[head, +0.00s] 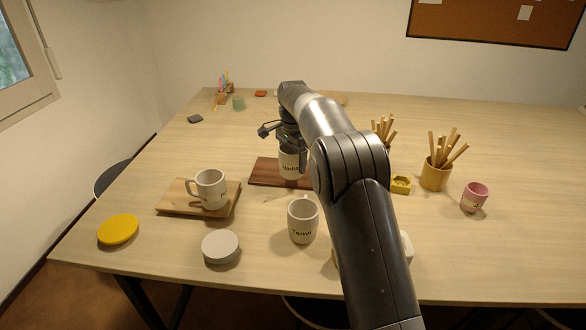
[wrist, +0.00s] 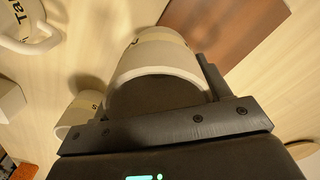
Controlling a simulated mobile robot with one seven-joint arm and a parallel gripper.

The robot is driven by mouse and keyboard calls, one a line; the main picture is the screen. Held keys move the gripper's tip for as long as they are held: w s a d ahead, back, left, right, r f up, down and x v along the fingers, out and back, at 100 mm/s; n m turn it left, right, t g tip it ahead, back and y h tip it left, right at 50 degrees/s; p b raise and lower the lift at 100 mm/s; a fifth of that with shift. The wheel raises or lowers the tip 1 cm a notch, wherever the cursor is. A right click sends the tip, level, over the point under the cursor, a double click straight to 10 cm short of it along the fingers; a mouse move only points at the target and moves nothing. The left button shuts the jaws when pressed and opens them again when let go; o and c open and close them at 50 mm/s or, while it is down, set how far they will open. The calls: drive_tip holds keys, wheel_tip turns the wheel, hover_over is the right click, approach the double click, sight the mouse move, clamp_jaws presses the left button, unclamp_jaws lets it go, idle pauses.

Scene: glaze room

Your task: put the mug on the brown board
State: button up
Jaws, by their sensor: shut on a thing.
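My gripper (head: 291,150) is shut on a white mug (head: 289,166) with dark lettering that seems to read "Nadia". The held mug looks upright in the head view. In the wrist view, its rim and side (wrist: 160,60) fill the space between the fingers. The dark red-brown board (head: 263,171) lies flat on the table behind and left of the mug, and its right end is hidden by the mug and my arm. In the wrist view the board (wrist: 230,25) shows beyond the mug. I cannot tell whether the mug touches it.
A "Tanvi" mug (head: 302,222) stands in front. Another mug (head: 210,188) stands on a light wooden board (head: 172,198). A grey disc (head: 220,246) and yellow disc (head: 118,230) lie at front left. A stick-filled pot (head: 435,175) and pink cup (head: 474,197) stand right.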

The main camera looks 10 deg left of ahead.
drive_tip(key=shift+f, duration=1.65)
drive_tip(key=shift+f, duration=0.15)
drive_tip(key=o, duration=1.2)
drive_tip(key=shift+c, duration=0.2)
wheel_tip(320, 180, up, 12)
drive_tip(key=s+d+r+n+t, duration=0.1)
drive_tip(key=s+d+r+n, duration=0.1)
drive_tip(key=s+d+r, duration=0.65)
drive_tip(key=s+d+r+n+t, duration=0.1)
drive_tip(key=s+d+r, duration=0.1)
drive_tip(key=s+d, duration=0.3)
drive_tip(key=s+d+r+n+t, duration=0.1)
drive_tip(key=s+d+r, duration=0.15)
drive_tip(key=s, duration=0.45)
drive_tip(key=s+d+f+n+t, duration=0.1)
drive_tip(key=s+f, duration=0.4)
drive_tip(key=s, duration=0.7)
drive_tip(key=s+d+f+n+t, duration=0.1)
drive_tip(key=s+d+f+n, duration=0.3)
drive_tip(key=s, duration=0.8)
wheel_tip(320, 180, down, 2)
drive_tip(key=shift+d+f+t, duration=0.25)
drive_tip(key=shift+d+t, duration=0.05)
drive_tip(key=shift+d, duration=0.75)
